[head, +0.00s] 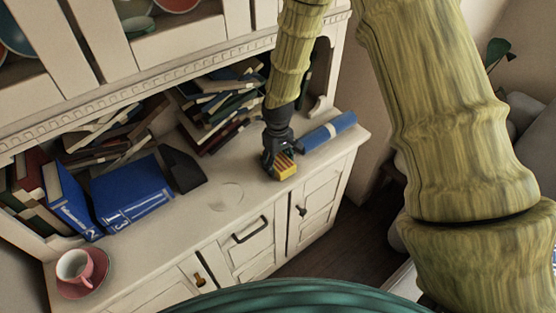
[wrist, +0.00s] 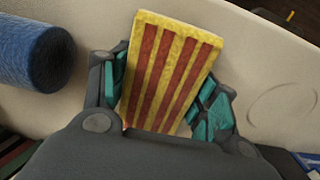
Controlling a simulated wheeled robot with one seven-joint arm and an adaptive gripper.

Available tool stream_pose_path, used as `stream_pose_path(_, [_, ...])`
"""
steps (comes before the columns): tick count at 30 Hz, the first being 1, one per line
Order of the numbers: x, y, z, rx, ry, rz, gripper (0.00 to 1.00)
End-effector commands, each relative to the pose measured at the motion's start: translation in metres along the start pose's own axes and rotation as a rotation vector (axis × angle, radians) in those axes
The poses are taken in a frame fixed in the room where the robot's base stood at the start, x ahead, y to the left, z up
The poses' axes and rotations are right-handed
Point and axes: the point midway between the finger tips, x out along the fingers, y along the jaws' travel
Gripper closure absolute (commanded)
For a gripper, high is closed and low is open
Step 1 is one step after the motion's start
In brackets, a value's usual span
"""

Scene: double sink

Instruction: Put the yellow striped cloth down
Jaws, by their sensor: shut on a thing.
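The yellow striped cloth (head: 285,167) is a small folded block, yellow with red stripes. It also shows in the wrist view (wrist: 172,72), between the two fingers of my gripper (wrist: 168,90). My gripper (head: 278,160) is shut on the cloth, low at the right part of the white cabinet's counter (head: 228,222). In the head view the cloth's lower edge is at or just above the counter; I cannot tell whether it touches.
A blue roll (head: 327,132) lies close to the right of my gripper. Stacked books (head: 215,105) stand behind. Blue binders (head: 130,190) and a pink cup on a saucer (head: 75,268) are at the left. The counter's middle and front are clear.

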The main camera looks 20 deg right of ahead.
Motion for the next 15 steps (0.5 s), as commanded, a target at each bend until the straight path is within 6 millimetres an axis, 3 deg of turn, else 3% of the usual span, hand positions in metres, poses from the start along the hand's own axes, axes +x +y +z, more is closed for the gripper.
stream_pose_path(15, [0.0076,-0.0003,0.0001,0.000,0.000,0.000,0.70])
